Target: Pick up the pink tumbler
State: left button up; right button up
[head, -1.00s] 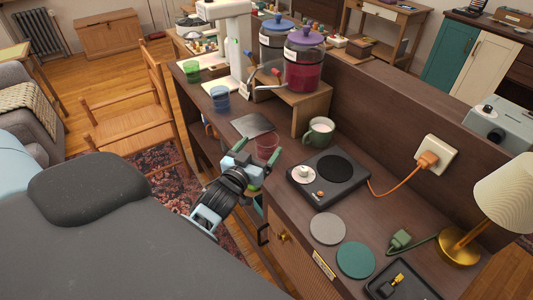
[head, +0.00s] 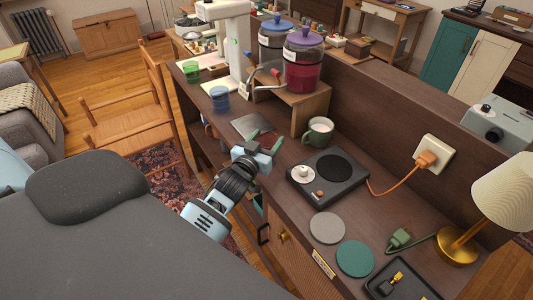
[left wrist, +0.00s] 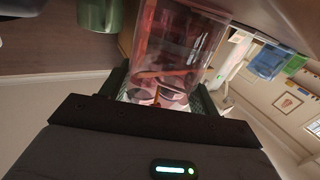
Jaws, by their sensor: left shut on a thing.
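The pink tumbler (left wrist: 182,45) is see-through and fills the middle of the left wrist view, between the two fingers. My left gripper (head: 265,141) is over the near edge of the dark counter in the head view, shut on the tumbler. The fingers also show on both sides of the tumbler in the left wrist view (left wrist: 160,88). In the head view the tumbler can hardly be made out behind the gripper. I cannot tell whether it is clear of the counter. My right gripper is not in view.
A green mug (head: 319,131) stands right of the gripper, with a black hotplate (head: 327,178) nearer. A grey sheet (head: 252,126) lies just behind. A blue tumbler (head: 219,98) and a green tumbler (head: 191,71) stand further left. Dispensers (head: 303,65) stand on a wooden riser.

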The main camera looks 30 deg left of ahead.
pick_arm(q)
jog(key=c, duration=0.5)
jog(key=shift+r, duration=0.15)
